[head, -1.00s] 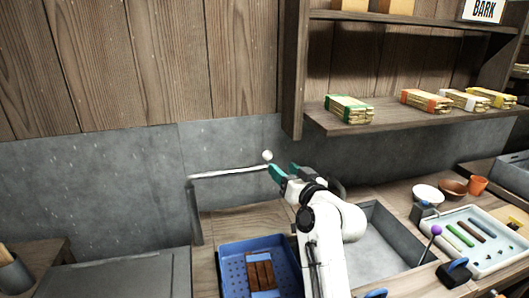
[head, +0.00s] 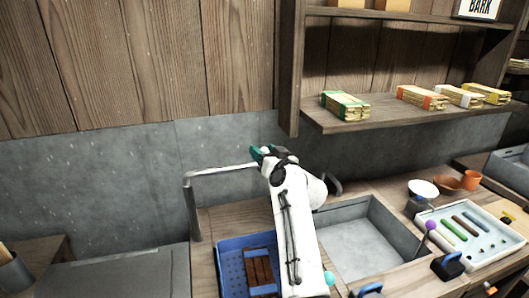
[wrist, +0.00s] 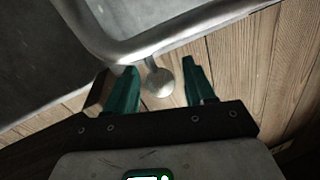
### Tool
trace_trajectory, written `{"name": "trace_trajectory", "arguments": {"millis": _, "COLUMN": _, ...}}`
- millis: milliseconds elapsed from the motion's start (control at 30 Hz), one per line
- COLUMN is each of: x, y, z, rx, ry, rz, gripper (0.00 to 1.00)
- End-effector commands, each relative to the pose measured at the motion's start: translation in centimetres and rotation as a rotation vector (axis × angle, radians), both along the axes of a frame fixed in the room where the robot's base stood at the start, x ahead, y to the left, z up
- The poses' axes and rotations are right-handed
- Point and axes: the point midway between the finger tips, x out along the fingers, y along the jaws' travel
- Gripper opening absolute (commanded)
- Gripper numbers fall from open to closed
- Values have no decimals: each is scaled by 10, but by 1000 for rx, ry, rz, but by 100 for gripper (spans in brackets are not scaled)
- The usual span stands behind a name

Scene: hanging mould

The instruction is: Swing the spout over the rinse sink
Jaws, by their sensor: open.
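The spout (head: 222,170) is a pale metal pipe running right from a grey upright post over the wooden counter. Its far end and knob are hidden behind my gripper in the head view. In the wrist view, the round metal knob (wrist: 160,83) on a short stem appears between my open fingers, near the bent pipe (wrist: 135,47). My gripper (head: 262,152) has green fingertips, also seen in the wrist view (wrist: 164,86). The fingers are apart, with no clear contact on the knob. The grey sink (head: 372,238), apparently the rinse sink, is empty, right of my arm.
A blue perforated tray (head: 232,262) holding brown slats sits below the spout, partly behind my arm. A wooden shelf (head: 400,118) with bundles is at upper right. A white tray (head: 478,255) and bowls stand right of the sink. The grey back wall is close behind.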

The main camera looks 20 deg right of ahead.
Motion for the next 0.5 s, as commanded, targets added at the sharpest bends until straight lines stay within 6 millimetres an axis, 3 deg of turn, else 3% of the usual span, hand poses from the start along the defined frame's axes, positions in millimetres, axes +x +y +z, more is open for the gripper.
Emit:
{"name": "trace_trajectory", "arguments": {"millis": 200, "x": 0, "y": 0, "z": 0, "rx": 0, "ry": 0, "rz": 0, "gripper": 53}}
{"name": "trace_trajectory", "arguments": {"millis": 500, "x": 0, "y": 0, "z": 0, "rx": 0, "ry": 0, "rz": 0, "gripper": 24}}
